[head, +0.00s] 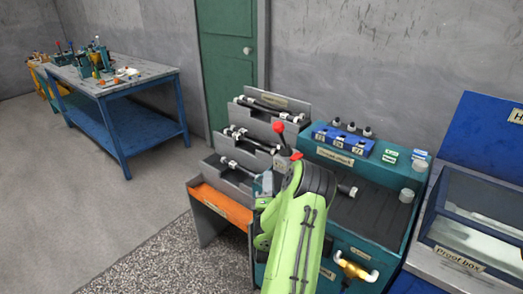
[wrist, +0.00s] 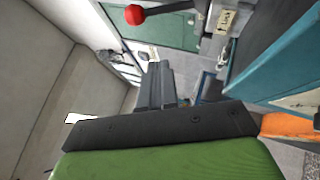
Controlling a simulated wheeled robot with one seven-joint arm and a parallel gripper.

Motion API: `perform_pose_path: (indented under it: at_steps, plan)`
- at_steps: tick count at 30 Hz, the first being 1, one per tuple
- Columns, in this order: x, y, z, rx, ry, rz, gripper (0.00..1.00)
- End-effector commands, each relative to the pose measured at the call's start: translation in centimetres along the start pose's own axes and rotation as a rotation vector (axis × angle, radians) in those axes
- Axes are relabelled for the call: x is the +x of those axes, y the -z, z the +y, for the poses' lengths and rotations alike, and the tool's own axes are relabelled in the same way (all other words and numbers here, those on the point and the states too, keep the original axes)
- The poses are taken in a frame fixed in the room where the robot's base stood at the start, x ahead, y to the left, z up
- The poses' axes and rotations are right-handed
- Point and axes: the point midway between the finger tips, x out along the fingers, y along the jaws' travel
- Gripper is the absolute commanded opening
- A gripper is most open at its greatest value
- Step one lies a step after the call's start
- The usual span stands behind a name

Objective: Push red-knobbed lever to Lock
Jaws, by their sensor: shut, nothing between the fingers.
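The lever's red knob (head: 278,127) stands up at the left end of the teal bench, just beyond my arm in the head view. The red knob (wrist: 134,14) also shows at the top of the wrist view, on a dark rod running right. A small pale label (wrist: 225,22) is beside the rod; its lettering is too small to read surely. My gripper (wrist: 158,68) is shut and empty, with the knob apart from its fingertips, above and left in the wrist view. In the head view my arm hides the lever's lower part and most of the gripper.
The teal bench (head: 378,215) carries a blue block, gauges and a clear jar. A grey rack (head: 225,173) of hoses stands left of it, above an orange shelf (head: 222,204). A proof box (head: 465,225) is at right. A blue table (head: 125,135) stands far left; the floor between is clear.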

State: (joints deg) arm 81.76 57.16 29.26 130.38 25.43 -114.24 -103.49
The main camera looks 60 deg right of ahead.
Motion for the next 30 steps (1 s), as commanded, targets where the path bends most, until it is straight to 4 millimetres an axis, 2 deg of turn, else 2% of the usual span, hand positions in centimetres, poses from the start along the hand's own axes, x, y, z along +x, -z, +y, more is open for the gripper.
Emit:
perform_pose_path:
  at_steps: [8,11,22,30]
  plan:
    - [0.8,0.1,0.1,0.001,-0.003,0.003,0.00]
    - [2.4,0.1,0.2,0.002,-0.005,0.001,0.00]
    - [10.6,0.3,0.6,0.001,-0.006,0.006,0.00]
    - [12.6,-2.2,0.3,0.003,0.002,0.004,0.00]
